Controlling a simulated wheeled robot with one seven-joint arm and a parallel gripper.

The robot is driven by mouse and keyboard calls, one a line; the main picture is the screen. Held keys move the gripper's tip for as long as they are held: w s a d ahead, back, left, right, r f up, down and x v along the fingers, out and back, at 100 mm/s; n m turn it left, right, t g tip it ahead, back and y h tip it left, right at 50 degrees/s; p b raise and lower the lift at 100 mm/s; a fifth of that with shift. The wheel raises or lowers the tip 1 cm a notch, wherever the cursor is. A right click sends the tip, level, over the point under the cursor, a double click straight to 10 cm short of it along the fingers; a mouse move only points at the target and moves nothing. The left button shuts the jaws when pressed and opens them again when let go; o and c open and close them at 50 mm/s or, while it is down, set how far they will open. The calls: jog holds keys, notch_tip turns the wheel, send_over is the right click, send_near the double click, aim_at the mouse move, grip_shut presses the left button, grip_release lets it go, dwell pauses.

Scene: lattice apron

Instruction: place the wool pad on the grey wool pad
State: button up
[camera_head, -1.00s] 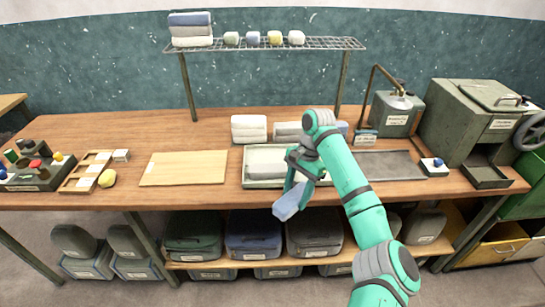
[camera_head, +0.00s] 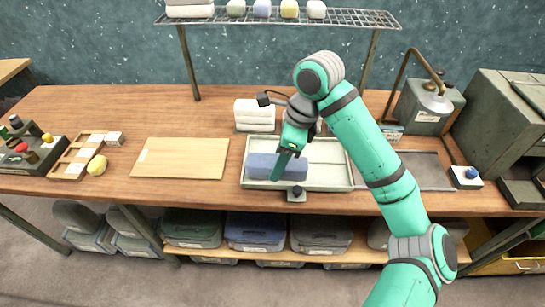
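The blue wool pad (camera_head: 262,167) lies level in the left part of the pale shallow tray (camera_head: 330,178) on the bench. The grey wool pad, seen earlier in that part of the tray, is hidden now; the blue pad covers that spot. My gripper (camera_head: 280,172) points down at the right part of the blue pad, with a teal finger in front of it. I cannot see both fingertips, so whether it grips the pad is unclear.
A white folded stack (camera_head: 254,114) stands behind the tray, close to my gripper. A wooden board (camera_head: 182,158) lies to the left, and a dark flat tray (camera_head: 425,172) to the right. A wire shelf (camera_head: 340,19) spans above the back. Bare bench lies left of the stack.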

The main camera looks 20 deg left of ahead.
jog(key=w+a+f, duration=0.1)
jog(key=w+f, duration=0.2)
jog(key=w+a+f, duration=0.2)
jog(key=w, duration=0.2)
jog(key=w+a+f, duration=0.2)
jog(key=w+f, duration=0.1)
jog(key=shift+w+a+f, duration=0.1)
jog(key=shift+w+f, duration=0.1)
jog(key=shift+f, duration=0.1)
jog(key=shift+w+f, duration=0.15)
jog(key=shift+f, duration=0.05)
jog(key=shift+w+a+f, duration=0.1)
jog(key=shift+f, duration=0.8)
jog(key=shift+w+a+f, duration=0.1)
jog(key=shift+f, duration=0.75)
jog(key=shift+f, duration=0.15)
jog(key=o, duration=1.1)
jog(key=shift+d, duration=0.1)
jog(key=v, duration=1.2)
jog(key=shift+r, duration=0.25)
